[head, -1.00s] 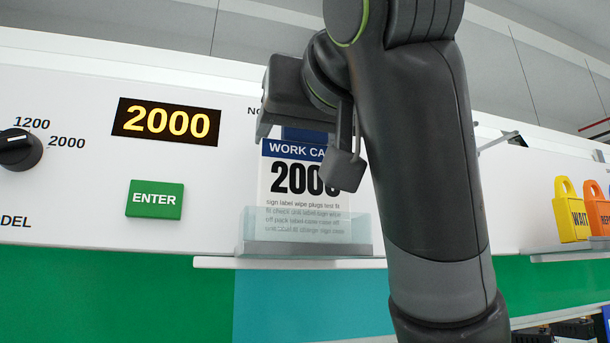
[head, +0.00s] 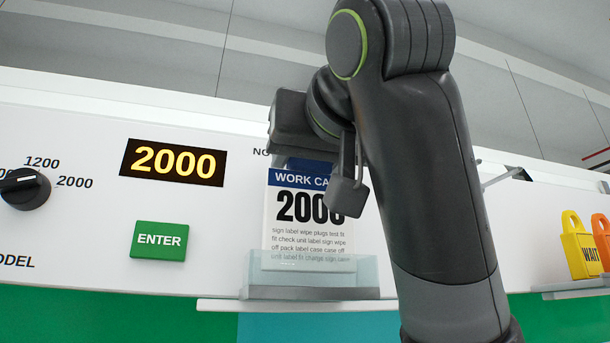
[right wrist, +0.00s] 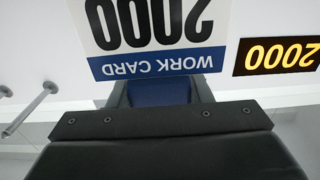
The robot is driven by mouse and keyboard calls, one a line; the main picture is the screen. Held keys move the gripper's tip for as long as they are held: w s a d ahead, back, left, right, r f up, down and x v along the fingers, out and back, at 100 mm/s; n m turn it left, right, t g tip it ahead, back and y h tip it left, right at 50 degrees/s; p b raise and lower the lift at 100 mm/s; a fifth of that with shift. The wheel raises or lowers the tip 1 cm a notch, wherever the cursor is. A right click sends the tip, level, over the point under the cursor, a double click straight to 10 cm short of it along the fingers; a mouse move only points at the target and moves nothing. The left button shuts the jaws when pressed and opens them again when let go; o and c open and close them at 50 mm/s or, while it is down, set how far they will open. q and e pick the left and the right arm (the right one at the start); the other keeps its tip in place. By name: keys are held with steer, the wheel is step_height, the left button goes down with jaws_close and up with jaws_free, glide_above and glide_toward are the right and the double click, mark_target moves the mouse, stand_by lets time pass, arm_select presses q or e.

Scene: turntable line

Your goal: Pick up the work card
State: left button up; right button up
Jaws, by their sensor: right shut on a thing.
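The work card (head: 300,236) is white with a blue header and a large 2000. It stands upright, its lower edge behind the clear front of the card holder (head: 312,292). My right gripper (head: 312,165) is shut on the blue tab at the card's top, and one finger covers part of the header and the last digit. In the right wrist view the card (right wrist: 160,30) appears upside down, with its blue tab (right wrist: 160,93) between the fingers. My left gripper is not in view.
A lit display (head: 173,162) reads 2000, above a green ENTER button (head: 159,241). A black dial (head: 24,190) is at far left. At right, yellow (head: 580,248) and orange (head: 602,240) tags stand on a ledge. A thin rod (head: 505,178) sticks out of the panel.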

steer(key=r, duration=0.2)
steer(key=s+r, duration=0.1)
steer(key=r, duration=0.2)
steer(key=s+r, duration=0.1)
steer(key=r, duration=0.2)
steer(key=shift+d+r, duration=0.25)
steer(key=shift+d, duration=0.05)
steer(key=b+v, duration=0.4)
steer(key=v, duration=1)
stand_by(0.6)
steer(key=shift+d+r, duration=0.1)
